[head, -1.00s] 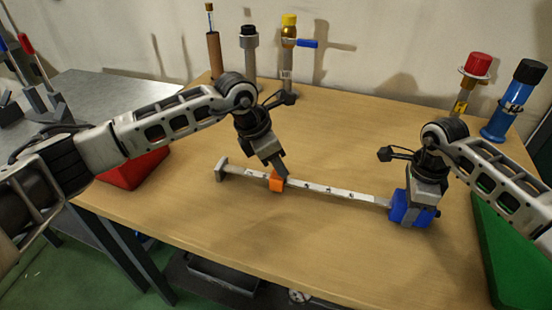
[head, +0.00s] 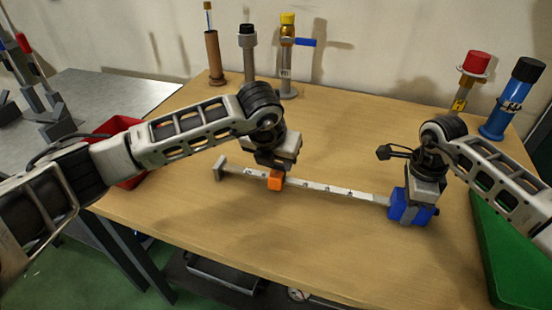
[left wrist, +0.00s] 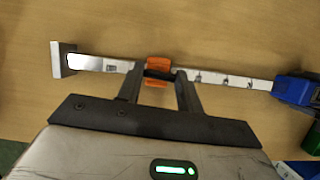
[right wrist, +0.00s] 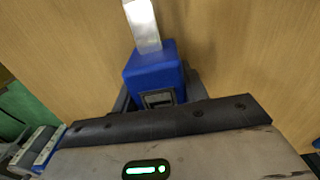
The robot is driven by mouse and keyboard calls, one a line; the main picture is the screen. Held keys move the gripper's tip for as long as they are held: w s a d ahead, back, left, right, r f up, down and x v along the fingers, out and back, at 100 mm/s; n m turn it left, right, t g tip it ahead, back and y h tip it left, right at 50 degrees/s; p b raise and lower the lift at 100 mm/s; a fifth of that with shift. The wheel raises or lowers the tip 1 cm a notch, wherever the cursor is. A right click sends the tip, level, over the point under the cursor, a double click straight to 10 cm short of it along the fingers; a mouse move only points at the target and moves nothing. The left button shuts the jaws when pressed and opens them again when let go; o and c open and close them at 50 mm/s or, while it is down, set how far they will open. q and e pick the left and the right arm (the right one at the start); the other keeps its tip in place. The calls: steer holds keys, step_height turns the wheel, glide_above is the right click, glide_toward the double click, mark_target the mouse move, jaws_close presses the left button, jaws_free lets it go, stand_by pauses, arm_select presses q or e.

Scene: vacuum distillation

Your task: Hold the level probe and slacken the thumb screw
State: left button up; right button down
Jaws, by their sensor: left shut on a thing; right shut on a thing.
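The level probe is a pale marked bar (head: 325,189) lying across the table, with a grey end plate (head: 220,168) at left and a blue head (head: 400,208) at right. An orange slider (head: 276,181) sits around the bar; it also shows in the left wrist view (left wrist: 158,63). My left gripper (left wrist: 160,76) points down over the slider, its fingers closed on a small dark piece there, apparently the thumb screw (left wrist: 160,74). My right gripper (head: 411,204) is shut on the blue head, seen close in the right wrist view (right wrist: 155,72).
Capped tubes and a brown cylinder (head: 213,55) stand at the back left. A red-capped tube (head: 470,80) and a blue bottle (head: 512,100) stand at the back right. A red bin (head: 115,125) is at left, a green tray (head: 500,240) at right. The front table is clear.

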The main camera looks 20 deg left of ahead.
arm_select(q)
steer(key=shift+n, duration=0.6)
steer(key=o, duration=1)
steer(key=shift+r, duration=0.1)
steer(key=v, duration=1.2)
steer(key=shift+d, duration=0.25)
arm_select(e)
steer(key=c, duration=0.7)
jaws_free()
